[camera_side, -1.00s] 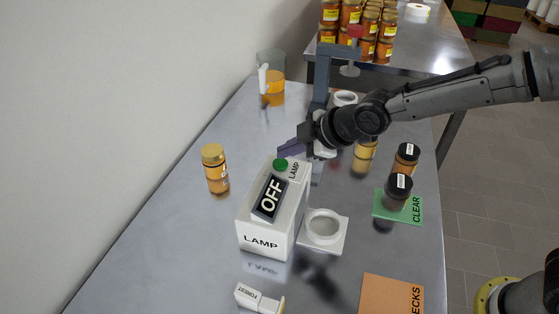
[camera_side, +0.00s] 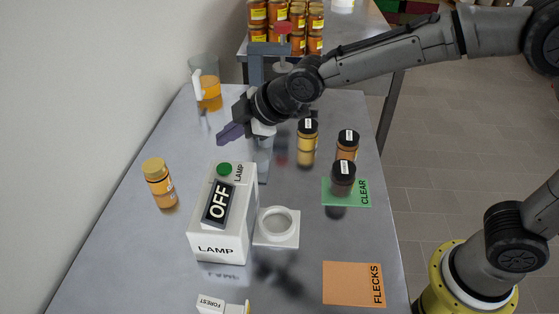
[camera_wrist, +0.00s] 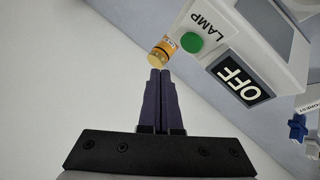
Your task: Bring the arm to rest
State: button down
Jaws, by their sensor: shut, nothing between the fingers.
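My gripper (camera_side: 222,136) is shut and empty, held in the air above the table behind the lamp box. In the wrist view its two dark fingers (camera_wrist: 160,72) lie together with nothing between them. The white lamp box (camera_side: 222,243) has a green button (camera_side: 224,169) and a display reading OFF; the button (camera_wrist: 191,42) also shows in the wrist view, to the right of the fingertips. My fingers are apart from the box and the button.
An amber jar (camera_side: 160,185) stands left of the lamp box. A white ring holder (camera_side: 290,237) sits at its right. Several jars stand near the green CLEAR mat (camera_side: 358,199). The orange FLECKS mat (camera_side: 350,284) is bare. A jug (camera_side: 208,92) stands at the back left.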

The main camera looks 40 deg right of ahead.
jog(key=s+d+r+m+t+h, duration=0.1)
jog(key=s+d+r+m, duration=0.15)
jog(key=d+r, duration=0.5)
jog(key=s+d+r+m+t+h, duration=0.1)
jog(key=s+d+r+m, duration=0.1)
jog(key=s+d+r, duration=0.35)
jog(key=s+d+m+h, duration=0.2)
jog(key=s+d+m, duration=0.3)
jog(key=s+d, duration=0.55)
jog(key=s+f+m+g, duration=0.4)
jog(key=s+f, duration=0.5)
jog(key=s, duration=0.3)
jog(key=shift+s+f+m+g, duration=0.3)
jog(key=shift+s+f+m, duration=0.05)
jog(key=shift+s, duration=0.05)
